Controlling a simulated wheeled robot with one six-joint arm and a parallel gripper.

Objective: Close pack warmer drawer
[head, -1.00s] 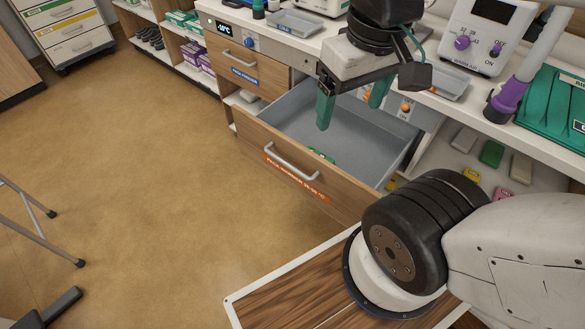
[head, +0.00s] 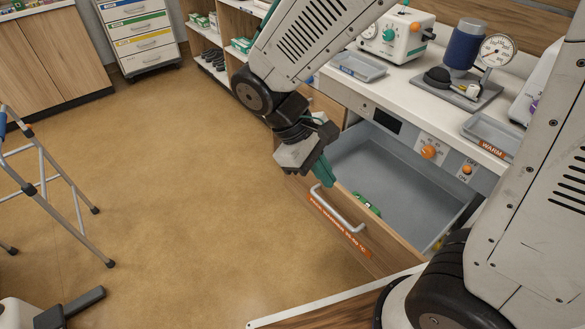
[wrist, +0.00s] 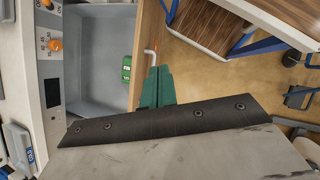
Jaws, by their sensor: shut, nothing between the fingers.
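The pack warmer drawer (head: 400,183) is pulled out, with a wooden front (head: 385,248), a grey metal inside and an orange label. Its silver bar handle (head: 338,211) is on the front face. A green pack (head: 367,204) lies inside, close behind the front. My gripper (head: 324,176) is shut and empty, at the left end of the drawer front, near the handle's left end. In the wrist view the green fingers (wrist: 157,86) are together beside the drawer front, near the handle (wrist: 151,60). I cannot tell whether they touch the front.
The warmer's control panel with orange knobs (head: 429,151) is above the drawer. Trays (head: 358,66) and a gauge device (head: 470,65) stand on the counter. A walking frame (head: 55,190) is at the left. The floor (head: 170,190) before the drawer is clear.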

